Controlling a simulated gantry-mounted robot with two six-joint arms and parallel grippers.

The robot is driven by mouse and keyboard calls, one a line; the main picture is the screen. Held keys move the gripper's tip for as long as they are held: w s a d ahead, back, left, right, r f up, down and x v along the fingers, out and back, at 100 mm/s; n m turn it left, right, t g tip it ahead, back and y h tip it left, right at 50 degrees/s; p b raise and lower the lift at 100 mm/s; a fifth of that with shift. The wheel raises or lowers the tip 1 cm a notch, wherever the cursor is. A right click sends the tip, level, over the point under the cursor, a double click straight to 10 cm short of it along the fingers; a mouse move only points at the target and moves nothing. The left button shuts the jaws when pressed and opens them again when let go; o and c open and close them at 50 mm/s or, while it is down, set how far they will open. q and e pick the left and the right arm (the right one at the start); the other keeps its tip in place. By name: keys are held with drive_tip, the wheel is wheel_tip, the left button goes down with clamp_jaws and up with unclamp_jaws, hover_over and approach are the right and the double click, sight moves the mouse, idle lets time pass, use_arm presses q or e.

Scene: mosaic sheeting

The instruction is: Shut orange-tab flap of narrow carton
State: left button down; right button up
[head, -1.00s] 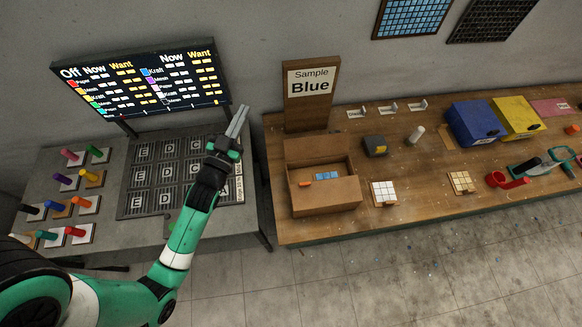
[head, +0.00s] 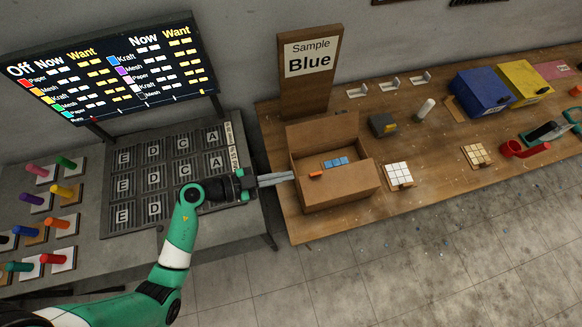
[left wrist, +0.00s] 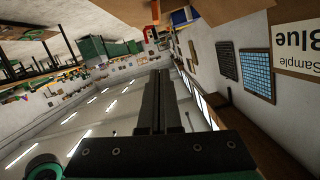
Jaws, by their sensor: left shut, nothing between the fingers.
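The brown carton (head: 345,192) stands on the wooden bench, open at the top. A flap (head: 322,132) stands up along its back side. A small orange tab (head: 316,174) shows near its front left, and blue tiles (head: 337,162) show in the opening. My left gripper (head: 292,176) is shut and empty, with its fingers pointing right. Its tips are close to the carton's left side in the head view; I cannot tell whether they touch. The shut fingers also show in the left wrist view (left wrist: 160,100).
A "Sample Blue" sign (head: 308,62) stands behind the carton. A grey and yellow block (head: 383,125) and a white tile sheet (head: 398,175) lie to its right. A grey bench (head: 85,255) with coloured pegs is at left, with a gap between benches.

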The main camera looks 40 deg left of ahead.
use_arm(q)
drive_tip(key=b, duration=0.3)
hover_over(308, 180)
drive_tip(key=d, duration=0.1)
wheel_tip(308, 180, down, 2)
drive_tip(key=shift+d+f, duration=0.15)
drive_tip(key=shift+f, duration=0.05)
drive_tip(key=f+b, duration=0.1)
drive_tip(key=a+f+b, duration=0.1)
drive_tip(key=f, duration=0.1)
drive_tip(key=shift+w+f, duration=0.1)
drive_tip(key=shift+f, duration=0.2)
use_arm(e)
wheel_tip(308, 180, down, 5)
drive_tip(key=shift+f, duration=0.1)
use_arm(q)
drive_tip(key=shift+a, duration=0.1)
